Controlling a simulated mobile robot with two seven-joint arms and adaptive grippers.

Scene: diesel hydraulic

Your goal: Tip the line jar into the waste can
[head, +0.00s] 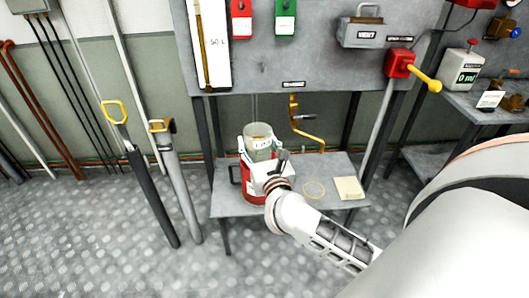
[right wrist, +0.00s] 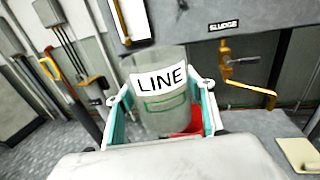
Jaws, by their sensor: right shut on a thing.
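The line jar (head: 260,144) is a clear, greyish jar with a white label reading LINE. It looks near upright in the head view. My right gripper (head: 263,172) is shut on the jar; its teal-padded fingers lie on both sides of it in the right wrist view, where the jar (right wrist: 160,95) fills the middle. A red can (head: 248,190), likely the waste can, stands on the low grey bench, below and behind the gripper and jar. Its opening is hidden, and a bit of red (right wrist: 194,124) shows beside the jar. My left gripper is not in view.
A brass crank valve (head: 305,125) under the SLUDGE label hangs behind, right of the jar. Floor in front is clear.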

